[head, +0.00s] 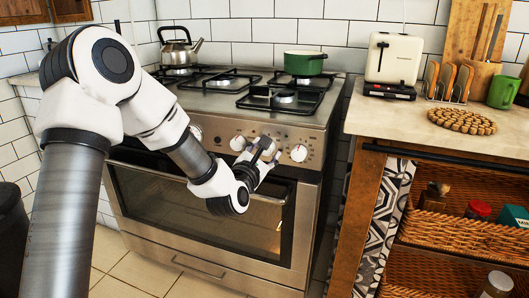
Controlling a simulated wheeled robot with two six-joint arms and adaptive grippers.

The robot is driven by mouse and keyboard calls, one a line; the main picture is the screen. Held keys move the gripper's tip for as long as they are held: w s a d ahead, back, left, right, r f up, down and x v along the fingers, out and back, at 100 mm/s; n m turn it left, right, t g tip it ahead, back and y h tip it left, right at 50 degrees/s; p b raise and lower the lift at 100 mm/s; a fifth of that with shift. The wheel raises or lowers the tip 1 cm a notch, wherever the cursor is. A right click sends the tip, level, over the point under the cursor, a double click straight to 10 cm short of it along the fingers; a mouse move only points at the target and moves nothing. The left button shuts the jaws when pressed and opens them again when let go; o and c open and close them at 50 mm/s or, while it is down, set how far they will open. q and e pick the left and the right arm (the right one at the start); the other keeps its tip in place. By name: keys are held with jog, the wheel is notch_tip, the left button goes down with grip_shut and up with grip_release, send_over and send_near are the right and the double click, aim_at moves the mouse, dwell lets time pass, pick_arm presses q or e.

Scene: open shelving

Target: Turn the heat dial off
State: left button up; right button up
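The stove (320,170) has a steel front panel with a row of white dials. One dial (299,153) shows clear to the right of my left gripper, and another dial (237,142) shows to its left. The panel part between them is partly hidden by the gripper. My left gripper (267,150) is at the panel, its fingers up close to it. I cannot tell whether it touches a dial or whether its fingers are open or shut. My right gripper is not in view.
A kettle (180,50) and a green pot (305,63) stand on the burners. The oven door (200,215) is below the panel.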

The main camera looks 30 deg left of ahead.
pick_arm(q)
jog(key=v, duration=0.7)
jog(key=shift+s, duration=0.2)
dwell(0.4)
